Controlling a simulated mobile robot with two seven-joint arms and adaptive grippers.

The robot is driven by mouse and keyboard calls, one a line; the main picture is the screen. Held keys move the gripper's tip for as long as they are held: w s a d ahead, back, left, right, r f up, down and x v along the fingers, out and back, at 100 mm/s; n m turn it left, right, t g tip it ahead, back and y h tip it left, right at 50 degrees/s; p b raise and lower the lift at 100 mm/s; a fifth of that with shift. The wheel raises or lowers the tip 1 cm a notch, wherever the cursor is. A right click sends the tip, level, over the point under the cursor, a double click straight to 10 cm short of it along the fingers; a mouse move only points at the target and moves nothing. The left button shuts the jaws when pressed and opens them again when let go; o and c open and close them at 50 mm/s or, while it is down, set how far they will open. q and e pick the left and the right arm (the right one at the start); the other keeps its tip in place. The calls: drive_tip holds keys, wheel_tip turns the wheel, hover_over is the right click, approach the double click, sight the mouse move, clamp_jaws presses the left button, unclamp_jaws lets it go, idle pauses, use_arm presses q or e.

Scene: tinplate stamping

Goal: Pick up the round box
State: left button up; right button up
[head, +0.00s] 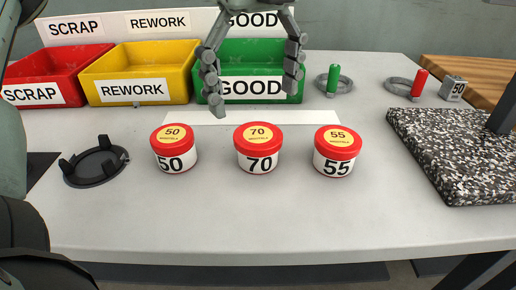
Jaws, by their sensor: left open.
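Three round boxes with red lids and white sides stand upright in a row on the grey table: the box marked 50 (174,158), the box marked 70 (257,160) and the box marked 55 (334,162). Each lid has a yellow label with the same number. My left gripper (252,97) is open and empty, fingers pointing down. In the picture it is above and behind the middle box, in front of the green bin. My right gripper is not in view.
Red SCRAP (32,94), yellow REWORK (134,90) and green GOOD bins (251,87) line the back. The front table is clear.

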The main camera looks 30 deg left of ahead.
sight(257, 133)
use_arm(q)
drive_tip(key=f, duration=0.7)
drive_tip(key=shift+s+d, duration=0.15)
drive_tip(key=shift+s, duration=0.05)
drive_tip(key=shift+c, duration=0.5)
drive_tip(key=c, duration=1.2)
drive_tip(key=shift+o, duration=0.2)
drive_tip(key=shift+r, duration=0.1)
